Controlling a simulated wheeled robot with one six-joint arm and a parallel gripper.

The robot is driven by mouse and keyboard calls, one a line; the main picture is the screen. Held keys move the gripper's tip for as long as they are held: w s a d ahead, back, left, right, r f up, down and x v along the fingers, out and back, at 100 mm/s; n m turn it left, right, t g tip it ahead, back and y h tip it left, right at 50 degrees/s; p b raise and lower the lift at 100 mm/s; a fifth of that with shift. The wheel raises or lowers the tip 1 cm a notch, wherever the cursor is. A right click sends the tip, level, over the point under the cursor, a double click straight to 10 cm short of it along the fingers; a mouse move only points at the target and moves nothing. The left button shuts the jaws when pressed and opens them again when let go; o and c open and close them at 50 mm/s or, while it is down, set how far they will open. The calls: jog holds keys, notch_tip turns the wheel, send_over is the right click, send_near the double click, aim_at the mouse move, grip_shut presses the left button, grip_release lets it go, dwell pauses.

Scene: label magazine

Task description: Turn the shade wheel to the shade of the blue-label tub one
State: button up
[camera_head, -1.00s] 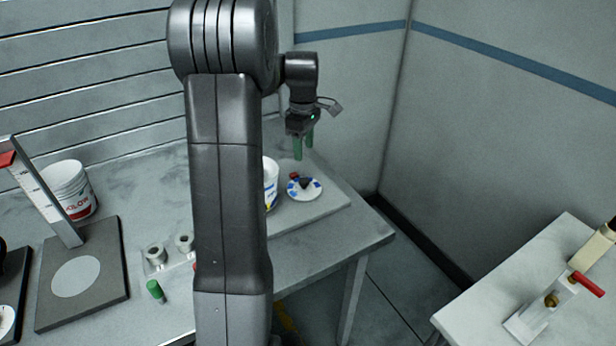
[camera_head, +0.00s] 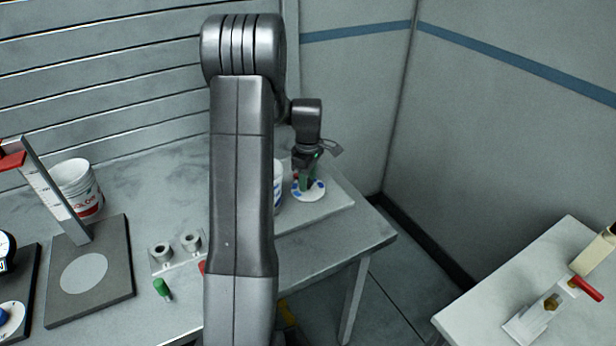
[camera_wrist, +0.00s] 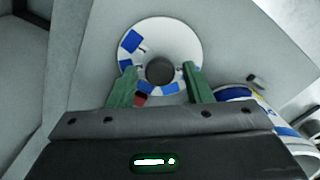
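The shade wheel (camera_head: 319,194) is a white disc with blue patches around its rim and a dark central knob (camera_wrist: 159,70). A small red marker (camera_wrist: 141,99) sits at its edge in the wrist view. My gripper (camera_head: 308,184) is low over the wheel, its green fingers on either side of the knob with gaps showing in the wrist view. It looks open; whether it touches the disc is unclear. The blue-label tub (camera_head: 278,190) stands just left of the wheel, mostly hidden by my arm; it also shows at right in the wrist view (camera_wrist: 238,94).
A red-label tub (camera_head: 75,182) stands at the back left, behind a stand with a grey base (camera_head: 113,270). A two-socket holder (camera_head: 176,262) and a green peg (camera_head: 162,289) are on the front of the table. Another table (camera_head: 480,318) stands at right.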

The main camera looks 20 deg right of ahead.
jog(key=c, duration=0.7)
jog(key=shift+c, duration=0.2)
jog(key=shift+m, duration=0.4)
jog(key=m+b, duration=0.1)
jog(key=m, duration=0.2)
jog(key=m+b, duration=0.1)
jog(key=m, duration=0.3)
jog(key=shift+m+b, duration=0.3)
jog(key=shift+b, duration=0.05)
jog(key=m+b, duration=0.1)
jog(key=m, duration=1)
jog(key=shift+r+m+b, duration=0.1)
jog(key=shift+m+b, duration=0.2)
